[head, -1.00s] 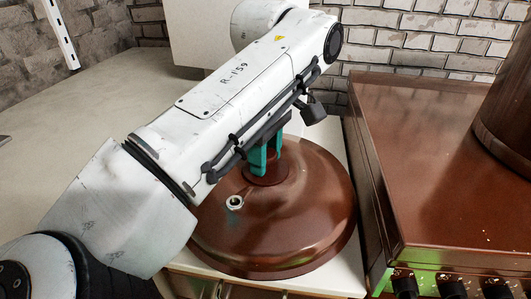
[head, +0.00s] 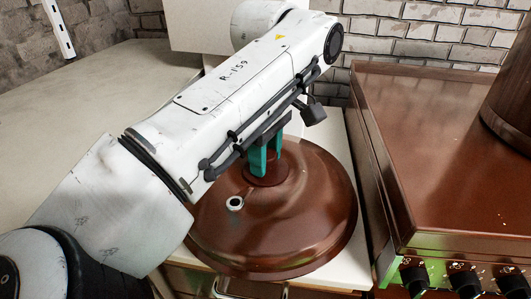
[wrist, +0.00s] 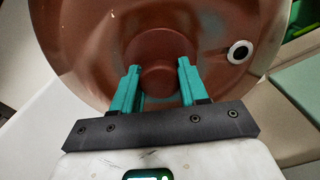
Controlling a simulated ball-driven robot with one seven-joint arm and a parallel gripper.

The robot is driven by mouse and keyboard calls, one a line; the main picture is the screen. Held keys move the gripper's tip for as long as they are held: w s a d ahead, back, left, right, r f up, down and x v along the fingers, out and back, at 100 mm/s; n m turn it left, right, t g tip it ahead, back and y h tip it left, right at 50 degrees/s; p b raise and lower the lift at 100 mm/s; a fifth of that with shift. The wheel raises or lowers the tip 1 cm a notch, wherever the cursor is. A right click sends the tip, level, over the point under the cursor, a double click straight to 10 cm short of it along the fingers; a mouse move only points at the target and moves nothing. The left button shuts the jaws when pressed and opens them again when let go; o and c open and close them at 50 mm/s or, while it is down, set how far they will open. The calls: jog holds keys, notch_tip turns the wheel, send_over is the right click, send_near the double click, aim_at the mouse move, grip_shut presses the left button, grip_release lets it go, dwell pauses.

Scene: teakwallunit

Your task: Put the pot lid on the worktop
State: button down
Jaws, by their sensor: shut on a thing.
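The pot lid (head: 305,215) is a wide brown-red dome with a small metal-ringed vent and a round knob. It is over the narrow light worktop (head: 353,250) beside the stove; whether its rim touches the surface I cannot tell. My gripper (head: 265,162) has teal fingers shut on the lid's knob from above. In the wrist view the lid (wrist: 95,45) fills the upper part and my gripper (wrist: 158,82) has a finger on each side of the knob. My arm hides the lid's far left part.
A brown stove (head: 430,150) with black knobs stands close at the right, with a large brown pot (head: 508,95) on it. A brick wall (head: 430,35) is behind. A wide bare light surface (head: 90,110) lies at the left.

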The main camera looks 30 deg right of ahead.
jog(key=shift+f+b, duration=0.5)
jog(key=c, duration=0.5)
grip_release()
